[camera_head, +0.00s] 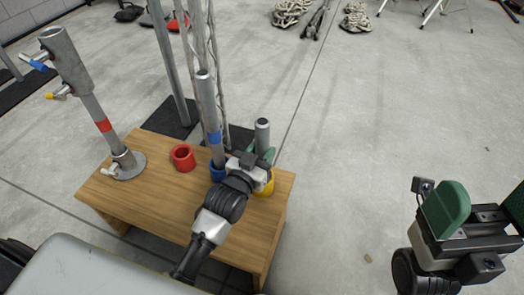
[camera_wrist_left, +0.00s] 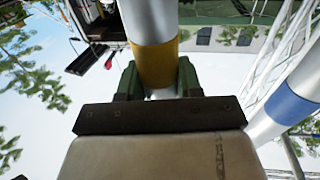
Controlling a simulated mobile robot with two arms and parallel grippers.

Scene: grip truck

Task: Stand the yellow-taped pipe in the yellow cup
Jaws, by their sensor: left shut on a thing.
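My left gripper (camera_head: 261,160) is over the right part of the wooden table. It is shut on the yellow-taped pipe (camera_head: 262,134). In the left wrist view the green fingers close around the pipe (camera_wrist_left: 153,62) at its yellow band. The pipe looks about upright in the head view, at the yellow cup (camera_head: 267,188). The gripper hides the pipe's lower end and much of the cup, so I cannot tell whether the pipe is inside it. My right gripper (camera_head: 482,212) is open and empty at the lower right, away from the table.
A blue-taped pipe (camera_head: 209,110) stands in the blue cup (camera_head: 217,173), close left of my left gripper. An empty red cup (camera_head: 183,157) and a metal stand with a red band (camera_head: 103,125) are farther left on the table (camera_head: 150,196). Truss poles rise behind.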

